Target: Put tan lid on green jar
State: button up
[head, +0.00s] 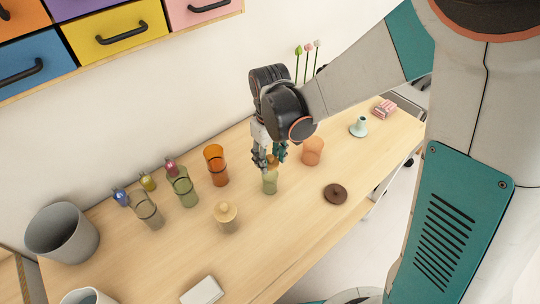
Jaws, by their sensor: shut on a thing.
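The green jar (269,184) stands upright on the wooden table, directly below my gripper (270,161). My gripper points down and is shut on a small orange-tan piece (273,162), which looks like the tan lid. The fingers hide much of it. It is at the jar's mouth; I cannot tell whether it touches the rim or sits just above it.
A pale tan lidded jar (227,218) stands front left, an orange jar (313,151) behind right, and a dark brown lid (335,194) lies right. An orange glass (216,167) and green glass (185,189) stand left.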

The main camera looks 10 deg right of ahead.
aim_at(270, 165)
jog(key=shift+f+b, duration=1.15)
jog(key=shift+f, duration=0.7)
jog(key=shift+f+b, duration=0.75)
jog(key=shift+b, duration=0.25)
dwell(1.7)
jog(key=o, duration=1)
jog(key=shift+c, duration=0.2)
jog(key=shift+r, duration=3.75)
